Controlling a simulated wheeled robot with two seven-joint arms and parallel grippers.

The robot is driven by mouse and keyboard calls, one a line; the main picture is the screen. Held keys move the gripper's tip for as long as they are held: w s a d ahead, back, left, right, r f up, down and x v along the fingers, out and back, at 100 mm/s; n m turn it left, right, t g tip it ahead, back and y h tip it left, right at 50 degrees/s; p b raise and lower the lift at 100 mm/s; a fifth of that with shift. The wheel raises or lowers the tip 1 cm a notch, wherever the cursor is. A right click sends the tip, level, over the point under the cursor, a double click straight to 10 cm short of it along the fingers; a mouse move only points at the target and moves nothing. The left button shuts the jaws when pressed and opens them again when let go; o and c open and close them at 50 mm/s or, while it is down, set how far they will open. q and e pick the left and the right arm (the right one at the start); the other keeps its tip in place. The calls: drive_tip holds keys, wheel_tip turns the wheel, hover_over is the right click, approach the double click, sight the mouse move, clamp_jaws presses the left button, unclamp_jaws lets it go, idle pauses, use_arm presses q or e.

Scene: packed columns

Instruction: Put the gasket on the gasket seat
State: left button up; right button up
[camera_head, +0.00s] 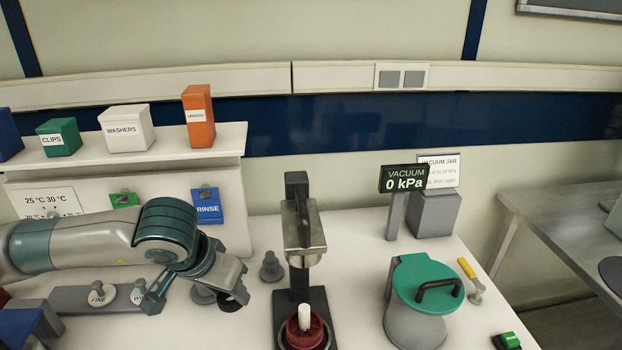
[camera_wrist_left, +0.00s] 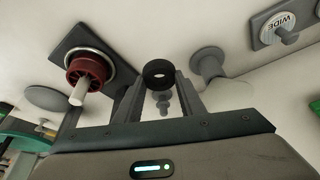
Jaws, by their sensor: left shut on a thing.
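The gasket, a small black ring (camera_wrist_left: 147,74), sits between the fingertips of my left gripper (camera_wrist_left: 158,84), which is shut on it. In the head view the left gripper (camera_head: 236,289) holds the gasket (camera_head: 231,304) above the table, left of the black stand; the fingers partly hide it. A dark red round part (camera_head: 292,334) with a white post (camera_head: 304,317) stands on the black stand's base. It also shows in the left wrist view (camera_wrist_left: 88,66), apart from the gasket. I cannot tell which surface is the gasket seat. My right gripper is not in view.
The black stand (camera_head: 297,190) with its metal head (camera_head: 304,240) rises behind the red part. A grey jar with a green lid (camera_head: 427,282) stands to the right, and a small grey knob (camera_head: 270,267) behind the gripper. Grey FINE (camera_head: 98,297) and WIDE fixtures lie left.

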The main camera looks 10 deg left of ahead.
use_arm(q)
drive_tip(key=shift+w+d+f+n+y, duration=0.15)
drive_tip(key=shift+w+d+n, duration=0.25)
drive_tip(key=shift+w, duration=0.4)
drive_tip(key=shift+w+d+r+n+y, duration=0.1)
drive_tip(key=shift+w+d+n, duration=0.25)
drive_tip(key=shift+w, duration=0.5)
drive_tip(key=shift+w+d+f+n+y, duration=0.15)
drive_tip(key=shift+w+d+n, duration=0.1)
drive_tip(key=shift+w+d, duration=0.4)
drive_tip(key=shift+w+a+r, duration=0.1)
drive_tip(key=shift+w+a, duration=0.05)
